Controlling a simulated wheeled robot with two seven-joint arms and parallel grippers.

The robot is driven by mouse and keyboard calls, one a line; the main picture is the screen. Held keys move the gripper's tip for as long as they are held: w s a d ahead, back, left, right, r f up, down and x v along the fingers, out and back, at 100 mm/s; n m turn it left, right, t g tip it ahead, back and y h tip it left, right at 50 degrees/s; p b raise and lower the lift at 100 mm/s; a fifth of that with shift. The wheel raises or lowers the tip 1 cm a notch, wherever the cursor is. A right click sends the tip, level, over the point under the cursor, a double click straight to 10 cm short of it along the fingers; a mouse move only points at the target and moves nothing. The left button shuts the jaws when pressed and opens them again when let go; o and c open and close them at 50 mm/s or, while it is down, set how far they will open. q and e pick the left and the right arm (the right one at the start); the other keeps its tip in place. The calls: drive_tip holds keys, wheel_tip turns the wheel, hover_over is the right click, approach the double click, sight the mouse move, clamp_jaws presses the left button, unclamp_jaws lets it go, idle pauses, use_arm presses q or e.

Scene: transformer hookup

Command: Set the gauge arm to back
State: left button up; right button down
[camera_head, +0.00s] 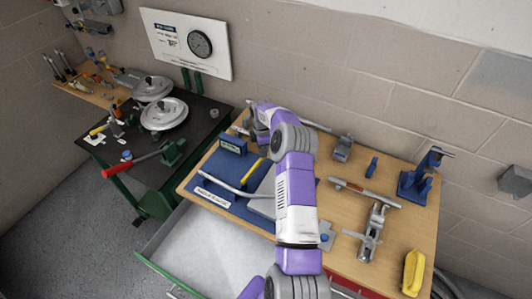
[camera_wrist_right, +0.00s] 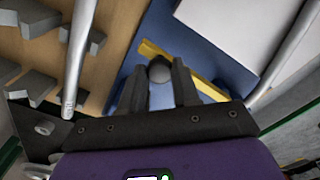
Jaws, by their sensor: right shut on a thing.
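The yellow gauge arm (camera_head: 252,170) lies slantwise over the blue gauge board (camera_head: 222,196) on the wooden bench. In the right wrist view the yellow arm (camera_wrist_right: 192,73) runs from upper left to lower right just beyond my fingers. My right gripper (camera_wrist_right: 159,84) is shut on a grey round knob (camera_wrist_right: 159,69), which sits between the fingertips beside the yellow arm. How the knob joins the arm is hidden. In the head view my right arm covers part of the board, and its fingers are hard to make out. My left gripper is not in view.
A bent metal tube (camera_head: 228,187) crosses the board's front. A blue labelled block (camera_head: 233,145) stands at its back left. A clamp (camera_head: 372,235), a blue vise-like tool (camera_head: 418,178) and a yellow object (camera_head: 413,272) occupy the bench's right. An open drawer (camera_head: 200,250) juts out in front.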

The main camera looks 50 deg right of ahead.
drive_tip(key=shift+w+d+r, duration=0.15)
drive_tip(key=shift+w+r, duration=0.05)
drive_tip(key=shift+w, duration=0.1)
drive_tip(key=c, duration=1.1)
unclamp_jaws()
drive_tip(key=o, duration=0.3)
drive_tip(key=shift+f+n, duration=0.1)
drive_tip(key=shift+n, duration=0.2)
wheel_tip(320, 180, up, 8)
drive_tip(key=shift+f, duration=0.2)
